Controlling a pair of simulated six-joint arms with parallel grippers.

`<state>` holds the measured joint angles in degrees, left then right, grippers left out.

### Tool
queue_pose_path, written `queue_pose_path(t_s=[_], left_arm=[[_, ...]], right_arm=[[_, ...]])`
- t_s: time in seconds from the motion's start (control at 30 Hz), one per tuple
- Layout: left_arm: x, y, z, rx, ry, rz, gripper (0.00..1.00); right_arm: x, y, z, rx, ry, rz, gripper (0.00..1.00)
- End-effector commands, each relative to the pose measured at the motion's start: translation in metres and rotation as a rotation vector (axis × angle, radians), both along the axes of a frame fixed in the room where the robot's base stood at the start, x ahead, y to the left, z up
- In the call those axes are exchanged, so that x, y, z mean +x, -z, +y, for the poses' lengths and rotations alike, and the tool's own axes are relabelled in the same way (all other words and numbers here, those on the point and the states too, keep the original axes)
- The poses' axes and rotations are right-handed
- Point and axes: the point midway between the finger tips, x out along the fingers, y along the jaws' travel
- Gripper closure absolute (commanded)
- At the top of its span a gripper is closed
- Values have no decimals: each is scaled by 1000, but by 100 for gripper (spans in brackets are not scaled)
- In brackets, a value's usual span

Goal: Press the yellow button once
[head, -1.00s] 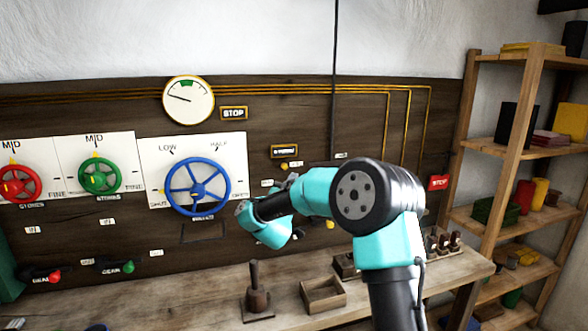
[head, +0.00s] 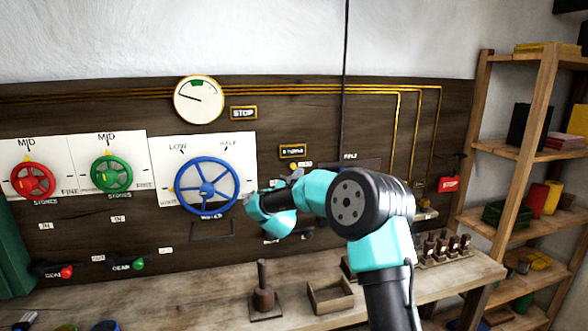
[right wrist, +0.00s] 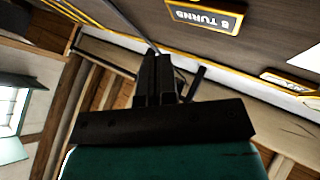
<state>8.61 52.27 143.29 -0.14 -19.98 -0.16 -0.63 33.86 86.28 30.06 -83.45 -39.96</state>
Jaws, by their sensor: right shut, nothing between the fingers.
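A small round yellow button-like spot (head: 293,166) shows on the dark wall board in the head view, under a yellow-framed sign (head: 292,151). My right gripper (head: 296,174) is just below this spot, in front of the board. I cannot tell whether it touches anything. In the right wrist view its dark fingers (right wrist: 157,78) are together and empty. A yellow-framed sign reading "8 TURNS" (right wrist: 205,16) is beyond them there. The yellow spot cannot be made out in that view. My left gripper is not in view.
A blue wheel (head: 207,186), a green wheel (head: 111,174) and a red wheel (head: 33,181) are left of my right arm. A gauge (head: 199,100) hangs above. A wooden bench (head: 205,296) below holds an open box (head: 330,297). Shelves (head: 545,150) stand at the right.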

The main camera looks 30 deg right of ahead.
Motion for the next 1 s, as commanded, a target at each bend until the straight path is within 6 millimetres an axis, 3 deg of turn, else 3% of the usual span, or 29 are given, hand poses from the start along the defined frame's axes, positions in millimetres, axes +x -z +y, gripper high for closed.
queue_pose_path(t_s=[0.4, 1.0], left_arm=[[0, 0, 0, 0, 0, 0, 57], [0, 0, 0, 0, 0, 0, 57]], right_arm=[[37, 1, -10, 0, 1, 0, 100], [39, 0, -11, 0, 0, 0, 100]])
